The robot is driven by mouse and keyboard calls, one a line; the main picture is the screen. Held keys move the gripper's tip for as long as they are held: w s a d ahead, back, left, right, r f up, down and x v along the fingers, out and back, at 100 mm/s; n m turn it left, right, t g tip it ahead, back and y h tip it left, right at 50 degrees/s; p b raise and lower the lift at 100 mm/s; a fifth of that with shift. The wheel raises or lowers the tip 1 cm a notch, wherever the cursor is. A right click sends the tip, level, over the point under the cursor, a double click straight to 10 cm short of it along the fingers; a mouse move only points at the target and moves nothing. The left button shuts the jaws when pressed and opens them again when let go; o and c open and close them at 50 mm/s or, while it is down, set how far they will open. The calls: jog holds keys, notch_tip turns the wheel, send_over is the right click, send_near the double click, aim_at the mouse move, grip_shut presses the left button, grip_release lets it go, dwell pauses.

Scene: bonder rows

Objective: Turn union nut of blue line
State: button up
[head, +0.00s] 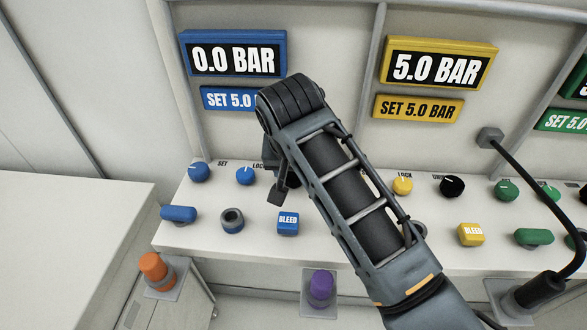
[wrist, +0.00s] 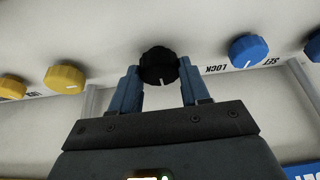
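The blue line's panel has a blue-framed display (head: 232,56) reading 0.0 BAR above a blue SET 5.0 plate (head: 228,98). In the wrist view a black ridged knob (wrist: 158,66) with a white mark sits beside the LOCK label of the blue line; I take it for the union nut, though its own label is hidden. My gripper (wrist: 159,78) has one finger on each side of it, with no clear gap at either side. In the head view my gripper (head: 272,180) is mostly behind my arm, which also hides the nut.
Two blue knobs (head: 200,172) (head: 245,175) stand left of my gripper. Below are a blue handle (head: 179,214), a grey ring fitting (head: 232,221) and a BLEED button (head: 288,223). The yellow panel (head: 438,64) reads 5.0 BAR. A black bent hose (head: 535,190) stands right.

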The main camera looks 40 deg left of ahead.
jog(key=o, duration=0.5)
jog(key=shift+c, duration=0.2)
jog(key=v, duration=0.8)
jog(key=shift+b, duration=0.35)
jog(key=shift+f, duration=0.1)
